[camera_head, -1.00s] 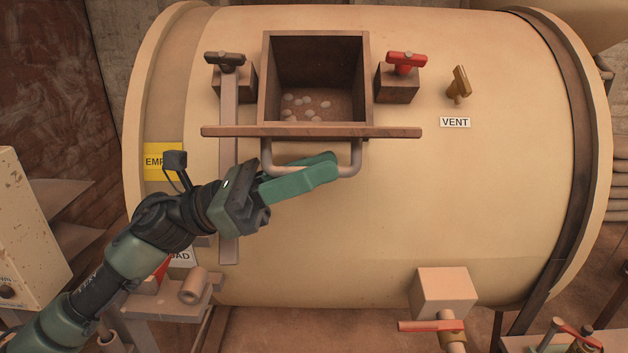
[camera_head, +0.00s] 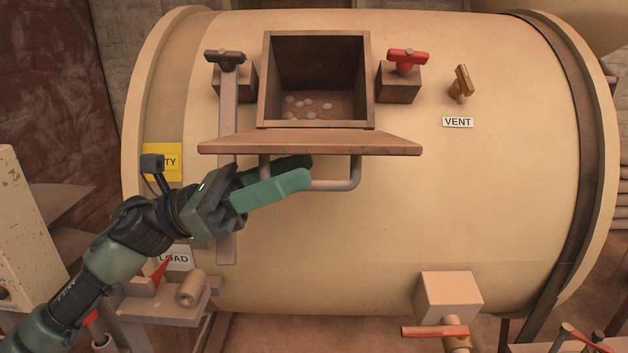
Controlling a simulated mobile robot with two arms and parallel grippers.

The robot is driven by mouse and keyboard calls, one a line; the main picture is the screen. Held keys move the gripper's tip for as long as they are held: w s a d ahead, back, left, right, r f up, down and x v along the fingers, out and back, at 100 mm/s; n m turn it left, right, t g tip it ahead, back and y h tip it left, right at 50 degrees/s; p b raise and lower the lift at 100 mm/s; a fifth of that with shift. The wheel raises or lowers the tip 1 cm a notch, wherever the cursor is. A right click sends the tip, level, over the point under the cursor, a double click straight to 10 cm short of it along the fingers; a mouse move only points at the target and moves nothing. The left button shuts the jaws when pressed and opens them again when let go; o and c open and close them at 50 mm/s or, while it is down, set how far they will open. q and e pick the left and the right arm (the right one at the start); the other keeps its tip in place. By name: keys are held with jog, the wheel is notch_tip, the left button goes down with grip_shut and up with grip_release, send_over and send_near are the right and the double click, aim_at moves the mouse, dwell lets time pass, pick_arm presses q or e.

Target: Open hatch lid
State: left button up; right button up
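The hatch lid (camera_head: 310,142) is a flat brown plate hanging out from the lower edge of the square hatch opening (camera_head: 317,70). The opening is uncovered, with several pale lumps inside. The lid's grey U-shaped handle (camera_head: 345,184) hangs below the lid's outer edge. My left gripper (camera_head: 308,171) has green fingers and is at the left part of the handle, just below the lid. Its two fingers stand apart with a gap between them, so it is open. Whether a finger touches the handle cannot be told. My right gripper is not in view.
A dark clamp knob (camera_head: 225,60) and a red one (camera_head: 407,57) flank the opening. A brass vent valve (camera_head: 461,84) is to the right. A box with a red-handled valve (camera_head: 450,298) sits low. The drum's right face (camera_head: 490,210) is clear.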

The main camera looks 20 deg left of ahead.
pick_arm(q)
jog(key=b+v, duration=0.1)
jog(key=v, duration=0.3)
jog(key=shift+a+r+b, duration=0.2)
jog(key=shift+b, duration=0.2)
jog(key=shift+f, duration=0.1)
jog(key=b+v, duration=1.4)
jog(key=shift+s, duration=0.2)
dwell(0.5)
jog(key=shift+f, duration=0.1)
